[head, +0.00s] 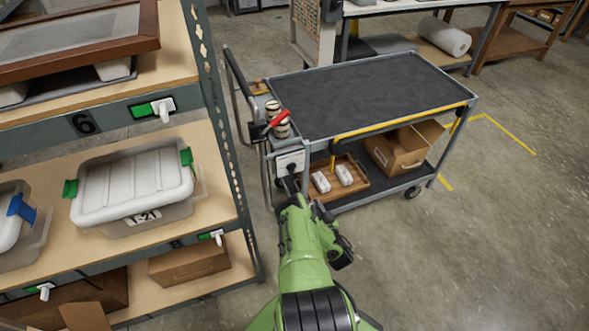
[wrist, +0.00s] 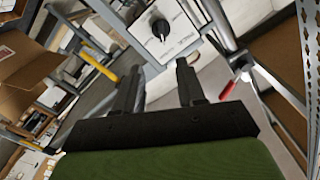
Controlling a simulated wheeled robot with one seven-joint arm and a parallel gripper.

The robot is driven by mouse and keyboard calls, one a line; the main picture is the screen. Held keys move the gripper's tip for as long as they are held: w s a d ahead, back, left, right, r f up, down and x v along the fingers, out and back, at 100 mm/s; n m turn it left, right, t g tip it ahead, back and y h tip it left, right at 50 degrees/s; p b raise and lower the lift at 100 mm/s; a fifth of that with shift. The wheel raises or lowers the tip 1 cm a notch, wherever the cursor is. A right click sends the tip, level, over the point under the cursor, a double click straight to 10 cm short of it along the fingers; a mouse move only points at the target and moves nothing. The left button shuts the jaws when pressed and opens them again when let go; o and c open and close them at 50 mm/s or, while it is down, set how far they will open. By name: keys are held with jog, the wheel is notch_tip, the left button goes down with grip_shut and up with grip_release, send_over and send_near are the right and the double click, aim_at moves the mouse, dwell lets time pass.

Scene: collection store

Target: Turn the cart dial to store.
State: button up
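The cart (head: 375,95) stands ahead with a dark top and a grey frame. Its dial plate, a white panel (head: 290,161), is on the near left end of the cart. In the wrist view the dial (wrist: 161,29) is a dark round knob on the white plate, with printed words around it too small to read. My gripper (wrist: 158,72) is open, with its two dark fingers apart and nothing between them. The dial lies just beyond the fingertips. In the head view my green arm reaches to the panel, and the gripper (head: 291,186) partly hides its lower part.
A red-handled lever (head: 279,118) sticks up beside the panel; it also shows in the wrist view (wrist: 227,90). A shelf rack (head: 218,120) with lidded bins stands close on the left. The cart's lower shelf holds a cardboard box (head: 396,150) and a wooden tray (head: 357,190). Floor at right is clear.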

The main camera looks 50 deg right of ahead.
aim_at(294, 171)
jog(key=b, duration=0.3)
jog(key=w+b, duration=0.1)
jog(key=b, duration=0.3)
jog(key=w+d+b, duration=0.1)
jog(key=b, duration=0.3)
jog(key=shift+w+f, duration=0.15)
jog(key=shift+f, duration=0.2)
jog(key=b+x, duration=0.3)
jog(key=x, duration=0.1)
jog(key=b+x, duration=0.3)
jog(key=x, duration=0.1)
jog(key=r+b+x, duration=0.1)
jog(key=b+x, duration=0.1)
jog(key=x, duration=0.3)
jog(key=shift+b, duration=0.4)
grip_shut()
